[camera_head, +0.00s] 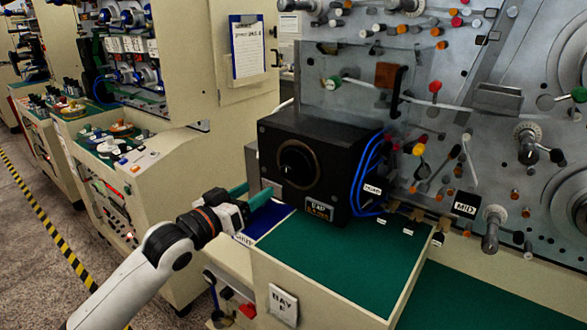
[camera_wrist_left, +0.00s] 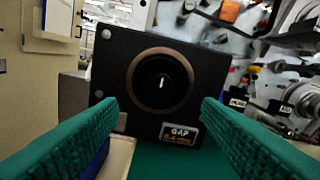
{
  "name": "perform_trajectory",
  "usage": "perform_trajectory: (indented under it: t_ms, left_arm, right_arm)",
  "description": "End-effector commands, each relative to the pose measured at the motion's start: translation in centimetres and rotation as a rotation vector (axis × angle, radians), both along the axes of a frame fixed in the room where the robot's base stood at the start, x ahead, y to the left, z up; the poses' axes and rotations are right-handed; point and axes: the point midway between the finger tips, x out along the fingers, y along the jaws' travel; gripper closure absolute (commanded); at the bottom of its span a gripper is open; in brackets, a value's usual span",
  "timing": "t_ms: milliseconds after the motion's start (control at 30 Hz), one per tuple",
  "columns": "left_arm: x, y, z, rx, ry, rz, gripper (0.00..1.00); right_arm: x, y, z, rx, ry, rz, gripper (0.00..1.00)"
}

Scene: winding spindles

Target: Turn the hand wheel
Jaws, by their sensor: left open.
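The hand wheel (camera_head: 298,164) is a round black knob with a brownish ring on the front of a black box (camera_head: 336,146). A label reading GAP (camera_head: 318,208) sits below it. In the left wrist view the wheel (camera_wrist_left: 160,82) is near the middle, with a white mark on its hub. My left gripper (camera_head: 262,198) is open, in front of the box and to the lower left of the wheel. In the left wrist view its green fingers (camera_wrist_left: 160,112) are spread on both sides, apart from the wheel, with nothing between them. My right gripper is not in view.
The box stands on a green-topped bench (camera_head: 345,262) with a BAY sign (camera_head: 283,305). Blue cables (camera_head: 366,172) loop at the box's right side. Behind is a grey spindle panel (camera_head: 460,110) with several knobs. A clipboard (camera_head: 247,47) hangs on the cabinet.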

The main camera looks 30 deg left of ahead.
Motion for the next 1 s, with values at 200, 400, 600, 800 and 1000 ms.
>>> perform_trajectory:
  t_ms: [200, 400, 600, 800, 1000]
  left_arm:
    - [3.9, -0.2, 0.4, -0.001, -0.001, 0.002, 0.41]
    - [7.8, -0.5, 0.3, 0.000, -0.001, 0.002, 0.41]
    - [10.3, -0.7, 0.1, 0.000, 0.000, 0.002, 0.41]
    - [11.1, -0.9, -0.1, 0.003, 0.002, 0.001, 0.41]
    - [11.1, -0.9, -0.1, 0.003, 0.002, 0.001, 0.41]
  right_arm:
    - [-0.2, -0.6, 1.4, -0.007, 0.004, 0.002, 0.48]
    - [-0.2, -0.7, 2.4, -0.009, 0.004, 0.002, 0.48]
    - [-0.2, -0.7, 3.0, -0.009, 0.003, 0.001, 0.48]
    - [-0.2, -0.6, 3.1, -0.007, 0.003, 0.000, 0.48]
    - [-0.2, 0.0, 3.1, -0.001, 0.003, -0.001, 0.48]
